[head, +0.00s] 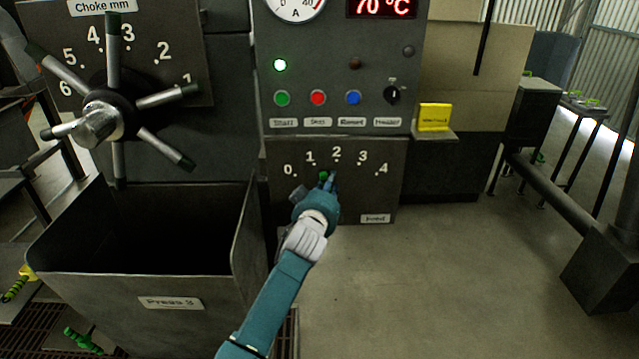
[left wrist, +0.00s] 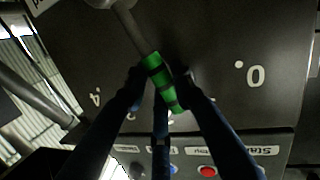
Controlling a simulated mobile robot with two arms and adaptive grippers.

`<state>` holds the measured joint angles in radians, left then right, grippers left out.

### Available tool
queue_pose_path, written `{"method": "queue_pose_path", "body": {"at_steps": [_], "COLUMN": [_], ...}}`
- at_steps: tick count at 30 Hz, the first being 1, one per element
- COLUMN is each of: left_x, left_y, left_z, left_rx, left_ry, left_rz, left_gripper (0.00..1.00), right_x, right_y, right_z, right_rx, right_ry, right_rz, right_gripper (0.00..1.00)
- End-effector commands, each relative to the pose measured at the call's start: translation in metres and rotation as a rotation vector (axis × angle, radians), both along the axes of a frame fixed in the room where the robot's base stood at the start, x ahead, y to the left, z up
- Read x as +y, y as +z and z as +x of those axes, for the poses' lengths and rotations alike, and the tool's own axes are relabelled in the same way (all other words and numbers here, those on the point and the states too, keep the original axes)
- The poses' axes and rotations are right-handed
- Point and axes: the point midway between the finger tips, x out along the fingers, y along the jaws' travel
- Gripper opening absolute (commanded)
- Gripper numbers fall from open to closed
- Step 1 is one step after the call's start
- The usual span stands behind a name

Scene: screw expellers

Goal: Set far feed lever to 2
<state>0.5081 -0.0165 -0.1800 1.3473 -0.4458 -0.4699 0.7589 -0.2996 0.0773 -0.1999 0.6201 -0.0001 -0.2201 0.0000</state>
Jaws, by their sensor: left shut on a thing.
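The feed lever shows its green grip (head: 323,176) below the numbers 1 and 2 on the dark feed dial plate (head: 385,190), marked 0 to 4. My left gripper (head: 328,184) is at this grip and covers most of the lever and its pivot. The grey rod (left wrist: 130,28) runs up to the pivot at the top. The fingers hide part of the scale, so the exact mark is hard to tell. My right gripper is out of view.
Above the plate is a control panel (head: 335,70) with buttons and a knob. A spoked choke wheel (head: 103,118) and an open bin labelled Press 3 (head: 170,285) are at the left. A yellow sign (head: 434,117) stands right.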

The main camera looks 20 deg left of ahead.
Motion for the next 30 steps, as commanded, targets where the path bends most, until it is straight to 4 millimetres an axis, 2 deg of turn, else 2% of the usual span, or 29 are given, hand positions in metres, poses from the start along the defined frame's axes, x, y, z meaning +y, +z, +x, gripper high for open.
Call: {"method": "queue_pose_path", "body": {"at_steps": [4,12,30], "left_x": [-0.012,-0.024,-0.028], "left_y": [0.002,0.002,0.002], "left_z": [0.003,0.007,0.008], "left_rx": [0.028,0.059,0.070], "left_ry": [-0.001,-0.001,0.000], "left_rz": [0.095,0.211,0.249], "left_gripper": [0.00,0.00,0.00], "right_x": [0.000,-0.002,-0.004], "right_y": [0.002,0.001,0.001], "right_z": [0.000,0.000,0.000], "right_rx": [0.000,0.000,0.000], "right_ry": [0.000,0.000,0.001], "right_rz": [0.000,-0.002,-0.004], "right_gripper": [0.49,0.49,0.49]}}
